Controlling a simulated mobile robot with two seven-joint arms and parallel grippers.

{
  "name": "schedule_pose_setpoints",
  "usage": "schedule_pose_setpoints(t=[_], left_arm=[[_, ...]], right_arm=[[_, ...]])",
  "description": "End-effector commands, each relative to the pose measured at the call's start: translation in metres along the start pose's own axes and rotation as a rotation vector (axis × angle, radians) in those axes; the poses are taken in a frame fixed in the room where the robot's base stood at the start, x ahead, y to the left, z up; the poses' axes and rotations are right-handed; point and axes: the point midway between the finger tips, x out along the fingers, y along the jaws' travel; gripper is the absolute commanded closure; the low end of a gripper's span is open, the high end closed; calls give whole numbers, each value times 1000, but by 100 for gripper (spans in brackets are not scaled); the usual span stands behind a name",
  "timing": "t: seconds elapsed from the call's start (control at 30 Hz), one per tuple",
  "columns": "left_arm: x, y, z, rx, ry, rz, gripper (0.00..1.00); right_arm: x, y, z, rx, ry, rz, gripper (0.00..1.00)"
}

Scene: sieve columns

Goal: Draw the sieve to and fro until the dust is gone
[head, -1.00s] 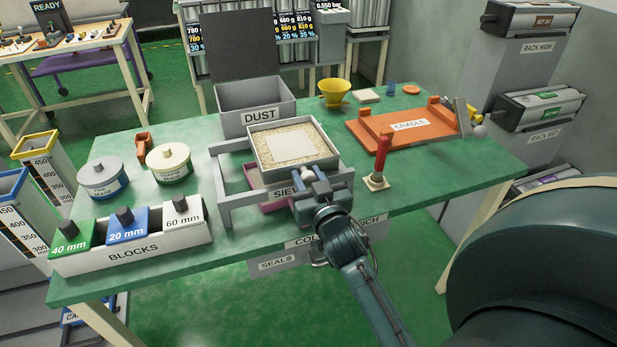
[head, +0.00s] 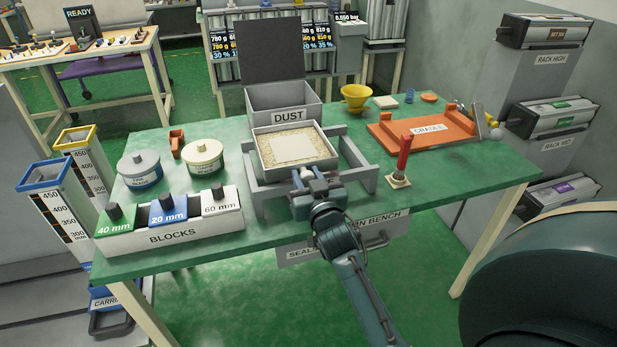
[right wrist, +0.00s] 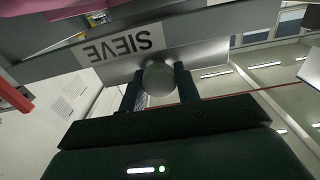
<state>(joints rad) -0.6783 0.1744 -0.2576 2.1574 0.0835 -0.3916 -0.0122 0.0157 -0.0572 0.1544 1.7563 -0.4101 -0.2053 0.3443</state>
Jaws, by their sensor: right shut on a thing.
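The sieve (head: 330,158) is a grey square tray on a grey slide frame (head: 362,166) on the bench. Beige grains (head: 270,153) lie in it around a pale square patch (head: 292,149). My right gripper (head: 308,178) is at the sieve's front side. In the right wrist view its two fingers (right wrist: 158,90) are shut on the sieve's round knob (right wrist: 158,76), below the upside-down SIEVE label (right wrist: 120,43). The sieve sits toward the left of the frame, with a gap at its right. My left gripper is not in view.
The grey DUST box (head: 290,116) stands open right behind the sieve. The BLOCKS rack (head: 172,237) and two round tins are at left. A red-handled tool (head: 402,160) stands close at right, before the orange CRADLE (head: 425,140). The front bench strip is clear.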

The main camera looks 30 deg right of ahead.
Motion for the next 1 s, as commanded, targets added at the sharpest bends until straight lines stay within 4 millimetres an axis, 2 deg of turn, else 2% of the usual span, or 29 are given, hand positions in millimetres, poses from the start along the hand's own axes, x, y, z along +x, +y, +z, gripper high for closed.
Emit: schedule_pose_setpoints(t=[0.37, 0.4, 0.63, 1.0], left_arm=[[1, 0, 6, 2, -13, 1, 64], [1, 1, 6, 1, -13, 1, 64], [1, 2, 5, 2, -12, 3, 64], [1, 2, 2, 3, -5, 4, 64]], right_arm=[[1, 1, -2, -2, 3, 1, 100], [1, 1, -2, -2, 3, 1, 65], [0, 1, -1, -1, 2, 1, 47], [0, 0, -1, -1, 1, 1, 47]])
